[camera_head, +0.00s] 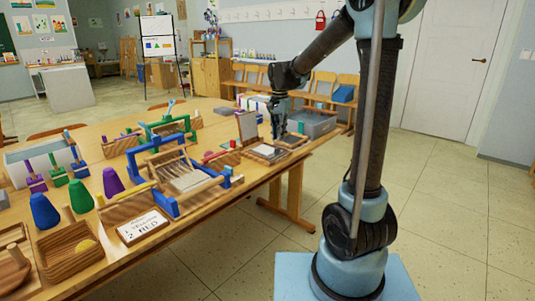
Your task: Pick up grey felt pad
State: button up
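My gripper (278,128) points down over the far right end of the wooden table. It is small and dark here, and I cannot tell whether its fingers are open or shut. Just below and left of it lies a flat light-grey piece (265,150) on a wooden base, which may be the grey felt pad. A grey upright panel (247,126) stands behind that piece. Another pale grey flat piece (188,181) lies inside a blue-and-wood frame further left. I cannot tell by looks which one is felt.
The wooden table (255,178) is crowded. A grey bin (312,123) stands right of my gripper. A green frame (170,130), blue and purple cones, and a lettered card (142,226) stand to the left. The floor (450,210) on the right is clear.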

aim_at(267, 148)
jog(key=shift+a+f, duration=0.1)
jog(key=shift+f, duration=3.25)
jog(key=shift+c, duration=0.6)
grip_shut()
